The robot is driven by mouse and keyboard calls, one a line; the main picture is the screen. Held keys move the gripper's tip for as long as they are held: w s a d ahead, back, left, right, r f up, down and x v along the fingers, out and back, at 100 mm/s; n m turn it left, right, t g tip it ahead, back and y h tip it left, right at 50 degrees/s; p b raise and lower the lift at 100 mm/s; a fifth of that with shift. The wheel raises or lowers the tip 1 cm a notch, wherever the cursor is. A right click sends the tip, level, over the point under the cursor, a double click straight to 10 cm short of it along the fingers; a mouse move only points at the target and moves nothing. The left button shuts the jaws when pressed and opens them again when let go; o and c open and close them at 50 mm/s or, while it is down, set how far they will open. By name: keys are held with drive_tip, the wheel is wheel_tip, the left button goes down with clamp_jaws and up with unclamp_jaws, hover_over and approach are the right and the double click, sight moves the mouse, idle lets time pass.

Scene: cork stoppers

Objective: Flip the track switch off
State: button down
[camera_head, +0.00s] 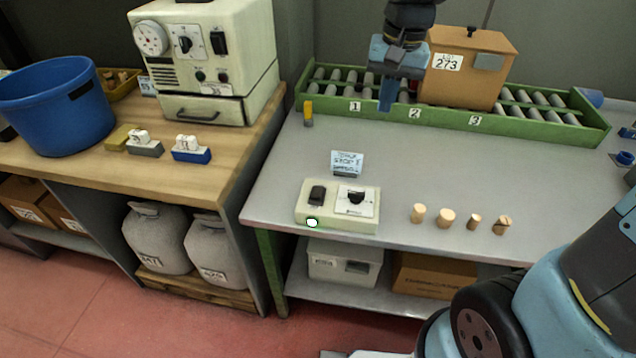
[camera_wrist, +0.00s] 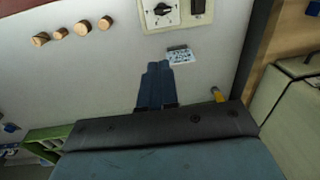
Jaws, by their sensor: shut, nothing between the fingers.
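A pale switch box (camera_head: 337,207) sits near the front edge of the grey table. It has a black rocker switch (camera_head: 317,194) on its left and a white plate with a black dial (camera_head: 355,198) on its right. A small white light shows on its front face. In the wrist view the dial (camera_wrist: 162,10) and the rocker (camera_wrist: 198,8) are at the top edge, partly cut off. My gripper (camera_head: 386,104) is shut and empty, pointing down near the roller track (camera_head: 450,118), behind and apart from the box. Its shut fingers (camera_wrist: 156,72) also show in the wrist view.
A small sign (camera_head: 347,163) stands behind the box. Several corks (camera_head: 446,217) stand to its right. A carton marked 273 (camera_head: 465,75) rests on the track beside my gripper. A machine (camera_head: 205,60) and blue bucket (camera_head: 58,105) stand on the wooden bench.

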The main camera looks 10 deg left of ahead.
sight(318, 194)
drive_tip(key=w+a+f+g, duration=0.1)
drive_tip(key=a+f+g, duration=0.1)
drive_tip(key=a+f, duration=0.7)
drive_tip(key=a, duration=0.3)
drive_tip(key=shift+g+h, duration=0.3)
drive_tip(key=shift+a, duration=0.1)
drive_tip(key=f, duration=0.4)
drive_tip(key=s+f, duration=0.1)
drive_tip(key=f, duration=0.4)
drive_tip(key=s+f, duration=0.1)
drive_tip(key=f, duration=0.3)
drive_tip(key=shift+s+f, duration=0.25)
drive_tip(key=shift+f, duration=0.05)
drive_tip(key=shift+a, duration=0.1)
